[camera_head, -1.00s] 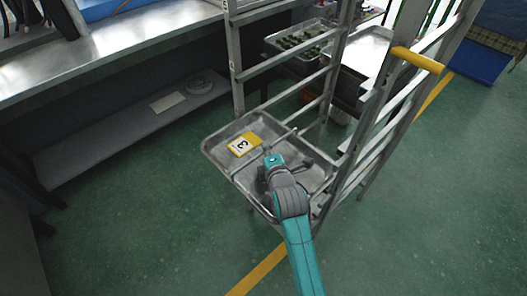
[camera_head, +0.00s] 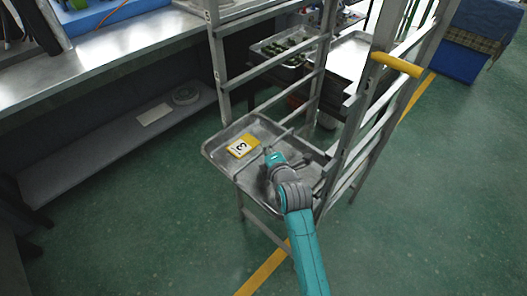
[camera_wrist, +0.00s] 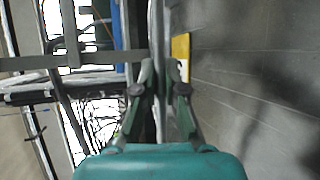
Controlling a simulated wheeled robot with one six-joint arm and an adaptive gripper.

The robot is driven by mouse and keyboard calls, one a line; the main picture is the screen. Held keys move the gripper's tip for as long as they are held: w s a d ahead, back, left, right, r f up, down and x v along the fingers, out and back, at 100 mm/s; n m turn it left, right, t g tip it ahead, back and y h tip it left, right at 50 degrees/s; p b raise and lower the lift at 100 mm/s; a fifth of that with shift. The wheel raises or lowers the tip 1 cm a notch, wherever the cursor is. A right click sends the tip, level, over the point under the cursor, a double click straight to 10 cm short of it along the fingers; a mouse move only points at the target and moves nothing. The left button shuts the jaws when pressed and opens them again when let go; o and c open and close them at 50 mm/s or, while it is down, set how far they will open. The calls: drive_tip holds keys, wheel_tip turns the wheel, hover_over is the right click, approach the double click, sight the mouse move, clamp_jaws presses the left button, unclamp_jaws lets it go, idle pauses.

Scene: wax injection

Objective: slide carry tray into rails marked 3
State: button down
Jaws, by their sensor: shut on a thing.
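The carry tray (camera_head: 222,154) is a shallow grey metal tray with a yellow card marked 3 (camera_head: 243,146) in it. It lies roughly level at the front of a metal rack (camera_head: 218,75), between its left and right posts. My gripper (camera_head: 272,156) is over the tray, shut on a thin bar that seems to belong to it. In the wrist view my gripper's fingers (camera_wrist: 161,75) close on this narrow bar, with the tray floor (camera_wrist: 250,80) to the right and the card's edge (camera_wrist: 181,50) beside them. My arm hides the tray's near right part. Rail contact cannot be told.
A steel bench (camera_head: 110,55) with a lower shelf (camera_head: 110,145) stands at the left. Another tray with green pieces (camera_head: 285,45) is behind the rack. A yellow handle (camera_head: 397,64) sticks out from the rack's right side. Green floor (camera_head: 430,210) is clear at the right.

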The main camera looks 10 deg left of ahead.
sight(276, 142)
drive_tip(key=shift+w+d, duration=0.65)
drive_tip(key=shift+w, duration=0.2)
drive_tip(key=shift+w+d, duration=0.65)
drive_tip(key=shift+w, duration=0.2)
drive_tip(key=c, duration=1.2)
unclamp_jaws()
drive_tip(key=shift+f, duration=0.1)
drive_tip(key=shift+s, duration=0.1)
drive_tip(key=v, duration=0.7)
drive_tip(key=shift+s+d, duration=0.15)
drive_tip(key=shift+s, duration=0.05)
